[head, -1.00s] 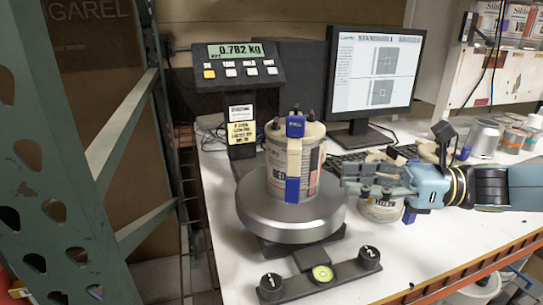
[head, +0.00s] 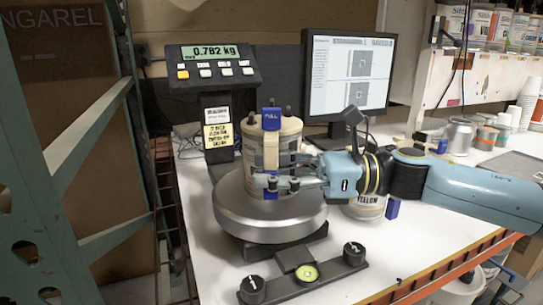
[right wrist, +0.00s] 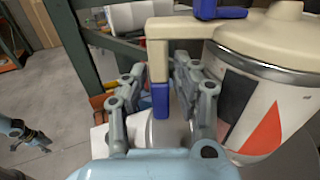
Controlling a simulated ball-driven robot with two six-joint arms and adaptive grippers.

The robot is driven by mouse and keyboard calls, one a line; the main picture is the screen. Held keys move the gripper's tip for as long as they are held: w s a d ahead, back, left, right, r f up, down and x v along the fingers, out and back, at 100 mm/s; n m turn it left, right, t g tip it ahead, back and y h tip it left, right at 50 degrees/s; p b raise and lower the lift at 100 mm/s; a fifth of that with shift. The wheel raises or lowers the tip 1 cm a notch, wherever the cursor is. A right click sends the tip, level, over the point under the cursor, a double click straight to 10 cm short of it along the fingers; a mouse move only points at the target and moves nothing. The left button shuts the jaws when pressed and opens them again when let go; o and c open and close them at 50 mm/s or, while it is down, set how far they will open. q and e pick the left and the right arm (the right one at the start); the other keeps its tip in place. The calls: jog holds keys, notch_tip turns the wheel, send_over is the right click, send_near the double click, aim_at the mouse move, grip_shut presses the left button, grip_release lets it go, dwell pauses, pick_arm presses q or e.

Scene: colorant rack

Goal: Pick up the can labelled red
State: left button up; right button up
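The can labelled red (head: 276,148), cream with a lid and a beige handle with blue ends, stands upright on the round grey scale plate (head: 270,222). The gripper hides its label in the head view; the right wrist view shows the can (right wrist: 275,105) with a red patch at the right. My right gripper (head: 283,178) is in front of the can. Its fingers (right wrist: 160,88) are apart, on either side of the hanging handle arm (right wrist: 159,60), with a gap showing. A light-blue and dark part at the lower left, likely my left gripper (right wrist: 22,133), is too small to read.
The scale display (head: 213,68) stands behind the can, a monitor (head: 350,75) behind right. A bar with knobs (head: 304,273) lies in front. A green rack post (head: 62,160) borders the left.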

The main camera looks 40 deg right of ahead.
grip_shut()
dwell(0.3)
jog(key=shift+r, duration=0.15)
